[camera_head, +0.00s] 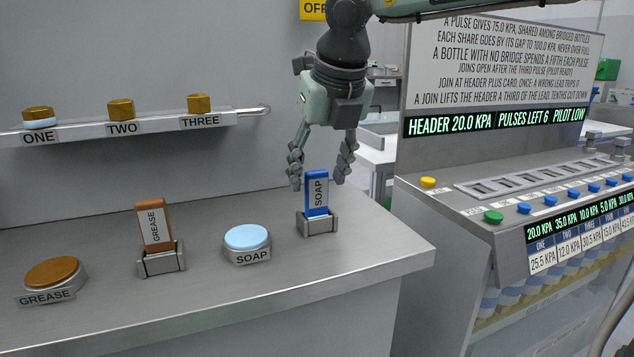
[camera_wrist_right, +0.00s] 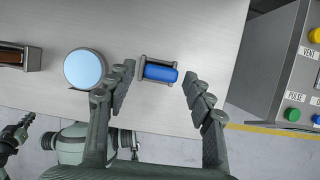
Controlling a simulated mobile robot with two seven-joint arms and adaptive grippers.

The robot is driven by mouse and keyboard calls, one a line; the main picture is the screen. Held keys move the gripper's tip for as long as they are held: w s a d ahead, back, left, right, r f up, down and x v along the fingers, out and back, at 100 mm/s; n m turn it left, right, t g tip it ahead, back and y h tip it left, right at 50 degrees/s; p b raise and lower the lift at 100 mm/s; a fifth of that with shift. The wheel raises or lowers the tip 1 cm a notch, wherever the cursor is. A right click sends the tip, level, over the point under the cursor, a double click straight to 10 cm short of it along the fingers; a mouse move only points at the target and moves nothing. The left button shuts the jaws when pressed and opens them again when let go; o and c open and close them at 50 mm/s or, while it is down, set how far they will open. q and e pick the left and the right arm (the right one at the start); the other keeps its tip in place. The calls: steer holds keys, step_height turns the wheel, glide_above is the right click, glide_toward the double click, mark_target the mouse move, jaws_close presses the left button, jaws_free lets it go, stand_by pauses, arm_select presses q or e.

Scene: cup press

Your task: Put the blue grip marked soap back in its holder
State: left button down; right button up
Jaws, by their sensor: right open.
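The blue grip marked SOAP (camera_head: 317,192) stands upright in its small grey metal holder (camera_head: 318,227) on the right part of the metal bench. In the right wrist view the blue grip (camera_wrist_right: 160,73) sits inside the holder frame. My right gripper (camera_head: 321,182) is open above it, with one finger on each side of the grip's upper part. In the wrist view its fingertips (camera_wrist_right: 158,80) lie apart to the left and right of the grip, with gaps between. My left gripper does not show in the head view; a dark jointed part at the wrist view's lower left is unclear.
A light blue SOAP button (camera_head: 247,237) is left of the holder. A brown grip marked GREASE (camera_head: 154,224) stands in its own holder, beside a brown GREASE button (camera_head: 53,272). A shelf with three capped items (camera_head: 120,109) hangs behind. The control panel (camera_head: 520,190) stands at right.

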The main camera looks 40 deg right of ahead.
steer(key=v, duration=0.9)
steer(key=shift+s, duration=0.15)
